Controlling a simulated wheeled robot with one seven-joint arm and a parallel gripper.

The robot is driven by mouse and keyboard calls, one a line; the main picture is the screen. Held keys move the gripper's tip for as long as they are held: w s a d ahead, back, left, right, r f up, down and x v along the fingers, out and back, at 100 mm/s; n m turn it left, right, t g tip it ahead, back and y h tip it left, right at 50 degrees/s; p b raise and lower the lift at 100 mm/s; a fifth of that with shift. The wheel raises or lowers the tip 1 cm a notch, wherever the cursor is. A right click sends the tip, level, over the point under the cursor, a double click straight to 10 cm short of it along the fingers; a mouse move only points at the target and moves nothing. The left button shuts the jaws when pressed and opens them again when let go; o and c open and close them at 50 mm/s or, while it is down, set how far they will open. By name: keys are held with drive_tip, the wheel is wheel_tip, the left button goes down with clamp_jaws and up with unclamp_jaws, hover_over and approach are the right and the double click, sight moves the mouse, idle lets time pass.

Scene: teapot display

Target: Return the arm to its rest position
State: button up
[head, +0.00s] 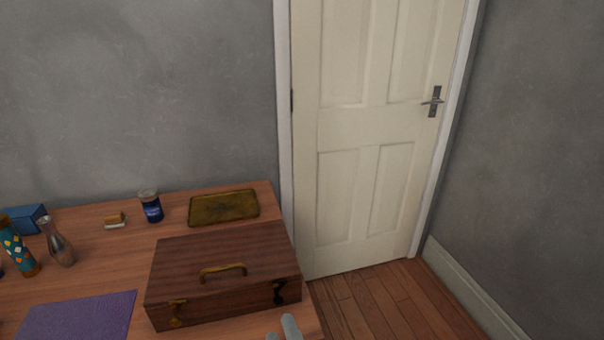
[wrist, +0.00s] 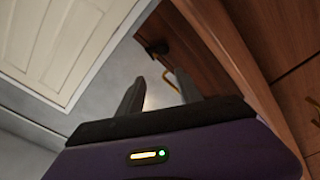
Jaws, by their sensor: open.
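My gripper shows at the bottom edge of the head view (head: 284,328), where only its grey fingertips are visible beside the front right corner of the wooden case. In the wrist view my gripper (wrist: 157,80) is open, with its two dark fingers apart and nothing between them. The closed wooden case (head: 220,250), with a brass handle on its lid, lies on the table. Part of it also shows beyond the fingers in the wrist view (wrist: 190,45). Most of my arm is out of the head view.
The wooden table (head: 100,245) holds a brass-coloured tray (head: 223,207), a blue jar (head: 151,207), a glass carafe (head: 59,246), a patterned bottle (head: 18,248), a blue box (head: 26,218) and a purple mat (head: 78,318). A white door (head: 365,130) is shut. Open floor (head: 375,305) lies right of the table.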

drive_tip(key=s+d+r+m+g+h+p, duration=0.1)
drive_tip(key=s+d+r+m+h+p, duration=0.2)
drive_tip(key=s+d+m, duration=0.4)
drive_tip(key=s+d+r+m+g+h+p, duration=0.1)
drive_tip(key=s+d+r+m+h+p, duration=0.2)
drive_tip(key=s+d+m, duration=0.5)
drive_tip(key=s+d, duration=0.4)
drive_tip(key=s, duration=0.4)
drive_tip(key=s+d+r, duration=0.1)
drive_tip(key=s+d, duration=0.3)
drive_tip(key=s, duration=0.5)
drive_tip(key=shift+d+g, duration=0.3)
drive_tip(key=shift+d, duration=0.05)
